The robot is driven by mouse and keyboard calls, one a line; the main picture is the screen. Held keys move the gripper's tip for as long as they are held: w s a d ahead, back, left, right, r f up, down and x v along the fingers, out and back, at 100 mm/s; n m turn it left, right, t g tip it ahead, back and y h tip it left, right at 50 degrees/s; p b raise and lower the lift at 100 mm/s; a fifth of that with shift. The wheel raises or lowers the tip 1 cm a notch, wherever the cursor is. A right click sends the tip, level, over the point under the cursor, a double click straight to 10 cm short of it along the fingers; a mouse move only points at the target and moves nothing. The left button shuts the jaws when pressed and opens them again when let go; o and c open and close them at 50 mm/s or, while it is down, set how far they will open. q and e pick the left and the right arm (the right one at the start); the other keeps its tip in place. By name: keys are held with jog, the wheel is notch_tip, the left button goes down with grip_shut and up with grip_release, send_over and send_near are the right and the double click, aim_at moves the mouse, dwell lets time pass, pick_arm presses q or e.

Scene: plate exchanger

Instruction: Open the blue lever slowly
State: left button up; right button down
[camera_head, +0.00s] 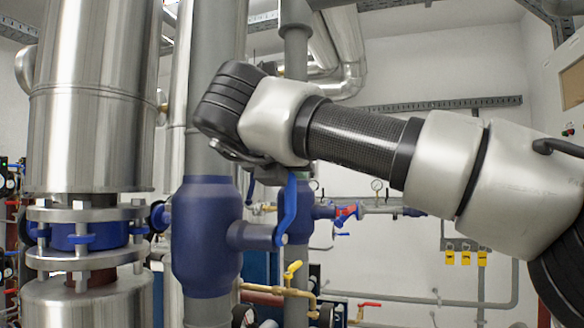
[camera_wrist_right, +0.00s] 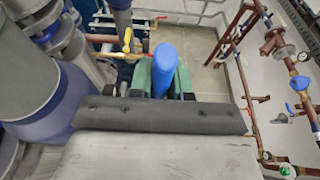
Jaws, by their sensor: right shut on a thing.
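The blue lever (camera_head: 287,207) stands upright on the stem of the large blue valve body (camera_head: 206,240) in the head view. In the right wrist view the top of the lever (camera_wrist_right: 165,62) shows between the two green fingers of my right gripper (camera_wrist_right: 164,76). My right gripper is shut on the lever near its upper end. In the head view my right arm comes in from the right, and its wrist hides most of the gripper. My left gripper is not in either view.
A large steel tank (camera_head: 95,100) stands at the left. A yellow-handled valve (camera_head: 291,270) sits low below the lever on brass piping. Grey pipes run along the white back wall. A red-handled valve (camera_head: 368,305) is low at the centre right.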

jog(key=c, duration=1.1)
grip_release()
jog(key=shift+a+f, duration=0.15)
jog(key=shift+f, duration=0.1)
jog(key=shift+o, duration=0.2)
jog(key=shift+r, duration=0.1)
jog(key=shift+s, duration=0.1)
jog(key=b+v, duration=0.2)
jog(key=v, duration=0.8)
jog(key=shift+s, duration=0.35)
